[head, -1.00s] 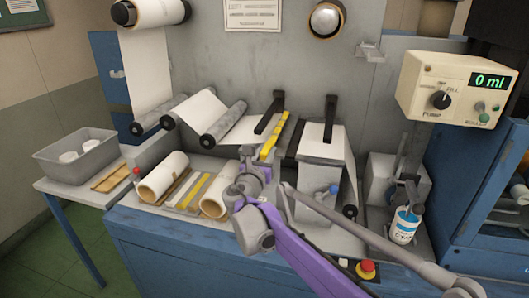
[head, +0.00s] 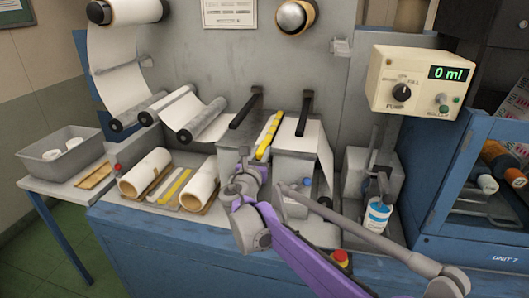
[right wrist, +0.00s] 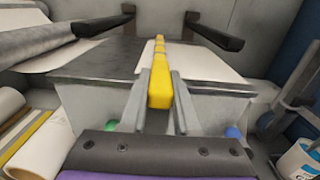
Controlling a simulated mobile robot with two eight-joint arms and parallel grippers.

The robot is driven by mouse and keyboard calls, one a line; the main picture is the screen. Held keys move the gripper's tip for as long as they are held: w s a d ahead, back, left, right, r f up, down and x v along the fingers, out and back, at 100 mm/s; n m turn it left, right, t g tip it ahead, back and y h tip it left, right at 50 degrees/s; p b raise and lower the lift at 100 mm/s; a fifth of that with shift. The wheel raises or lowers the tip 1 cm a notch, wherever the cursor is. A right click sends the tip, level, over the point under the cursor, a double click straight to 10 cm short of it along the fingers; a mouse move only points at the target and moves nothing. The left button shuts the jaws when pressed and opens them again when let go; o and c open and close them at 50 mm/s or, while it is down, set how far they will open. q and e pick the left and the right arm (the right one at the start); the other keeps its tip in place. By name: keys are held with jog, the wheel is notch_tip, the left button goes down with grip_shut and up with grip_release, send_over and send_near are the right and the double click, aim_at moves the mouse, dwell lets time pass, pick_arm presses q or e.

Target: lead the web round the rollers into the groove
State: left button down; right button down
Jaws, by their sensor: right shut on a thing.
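The white web (head: 112,70) hangs from the upper-left supply roll (head: 130,10). It runs down to the left grey roller (head: 137,110) and over to the second grey roller (head: 203,119). My right gripper (head: 254,166) is shut on the near end of a yellow bar (head: 268,136). In the right wrist view my fingers (right wrist: 160,98) flank the yellow bar (right wrist: 160,65), which points away over the grey table top (right wrist: 95,68). White sheet (right wrist: 195,62) lies right of the bar. I cannot make out the groove. My left gripper is out of view.
Two black arms, left (head: 246,108) and right (head: 304,114), jut over the table. Paper rolls (head: 146,172) lie on the bench at left. A grey bin (head: 62,147) stands farther left. The pump box (head: 420,82) and a bottle (head: 377,215) are at right.

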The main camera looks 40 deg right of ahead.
jog(key=shift+w+a, duration=0.3)
jog(key=shift+w, duration=0.1)
jog(key=shift+s+d, duration=0.25)
jog(key=shift+s, duration=0.05)
pick_arm(q)
jog(key=shift+a+r, duration=0.1)
jog(key=shift+w, duration=0.15)
pick_arm(e)
jog(key=shift+w+a, duration=0.1)
jog(key=shift+f, duration=0.3)
pick_arm(q)
jog(key=shift+f, duration=0.25)
pick_arm(e)
jog(key=shift+f, duration=0.1)
jog(key=shift+f+b, duration=0.6)
jog(key=shift+f, duration=0.1)
pick_arm(q)
jog(key=shift+f, duration=0.4)
